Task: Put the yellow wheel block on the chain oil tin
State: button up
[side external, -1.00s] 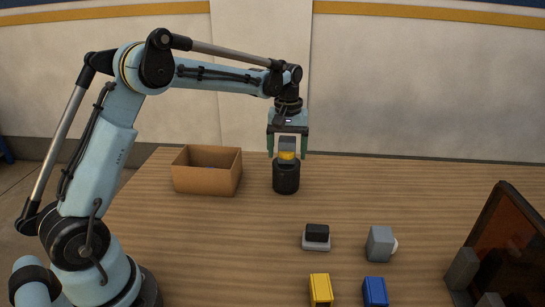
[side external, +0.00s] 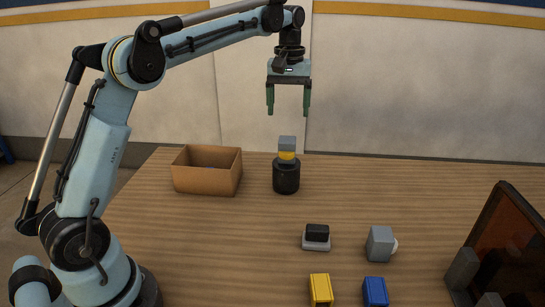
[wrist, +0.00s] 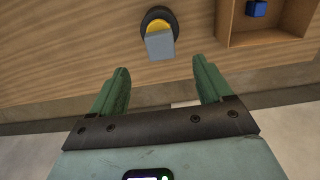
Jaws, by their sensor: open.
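The chain oil tin, a black cylinder (side external: 286,178), stands upright on the table to the right of the cardboard box. The yellow wheel block, with a grey body (side external: 287,143) and a yellow round part below it, rests on top of the tin. In the wrist view its grey body (wrist: 160,44) shows over the yellow part and the dark tin (wrist: 151,16). My gripper (side external: 288,112) is open and empty, fingers pointing down, clear above the block. Its green fingers also show in the wrist view (wrist: 160,72).
An open cardboard box (side external: 207,184) stands left of the tin; a blue block (wrist: 257,9) lies inside it. Nearer the camera are a black-and-grey block (side external: 316,238), a grey block with a white round part (side external: 380,243), a yellow block (side external: 320,289) and a blue block (side external: 375,291). A dark panel (side external: 505,245) stands at right.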

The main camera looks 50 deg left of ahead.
jog(key=s+d+m+t, duration=0.4)
jog(key=s+d+m, duration=0.15)
jog(key=s, duration=0.35)
jog(key=s+d+f+m+t, duration=0.3)
jog(key=s+f, duration=0.4)
jog(key=s, duration=0.3)
jog(key=shift+s+d+f, duration=0.4)
jog(key=shift+d, duration=0.25)
